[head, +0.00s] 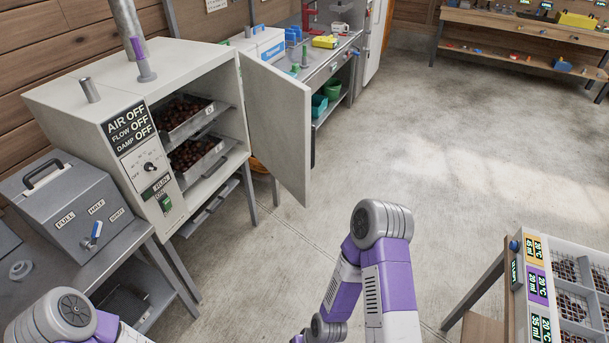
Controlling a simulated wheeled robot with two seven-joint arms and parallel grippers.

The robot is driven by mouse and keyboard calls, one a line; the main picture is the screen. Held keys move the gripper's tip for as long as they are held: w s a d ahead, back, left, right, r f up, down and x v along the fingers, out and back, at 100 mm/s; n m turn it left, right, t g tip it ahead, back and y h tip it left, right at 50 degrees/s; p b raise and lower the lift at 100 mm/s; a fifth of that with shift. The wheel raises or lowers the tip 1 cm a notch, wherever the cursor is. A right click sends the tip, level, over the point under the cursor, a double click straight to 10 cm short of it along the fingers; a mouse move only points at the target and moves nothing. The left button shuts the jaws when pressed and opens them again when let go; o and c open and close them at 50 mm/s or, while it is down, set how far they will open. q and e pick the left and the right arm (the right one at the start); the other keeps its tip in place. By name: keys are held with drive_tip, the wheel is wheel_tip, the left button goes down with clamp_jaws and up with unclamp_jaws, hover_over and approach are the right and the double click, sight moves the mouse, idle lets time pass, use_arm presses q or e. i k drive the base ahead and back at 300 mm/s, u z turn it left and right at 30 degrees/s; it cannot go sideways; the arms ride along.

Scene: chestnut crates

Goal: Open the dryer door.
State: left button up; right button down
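The dryer (95,112) is a white cabinet on legs at the left, with a panel reading AIR OFF, FLOW OFF, DAMP OFF. Its door (277,118) stands wide open, swung out to the right, hinged on the cabinet's right side. A dark strip, perhaps the handle, shows on the door's far edge. Inside, two metal trays (202,162) hold dark brown chestnuts. My left and right arms show at the bottom of the head view, below the dryer and apart from the door. Neither gripper's fingers can be seen.
A grey box with a handle and a blue lever (93,236) stands on a metal table at the left. A bench with sorting trays and displays (538,285) is at the lower right. A workbench (340,60) stands behind the door. The concrete floor in the middle is clear.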

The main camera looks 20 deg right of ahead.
sight(279, 105)
drive_tip(key=z, duration=0.4)
drive_tip(key=i, duration=1.4)
drive_tip(key=u, duration=0.5)
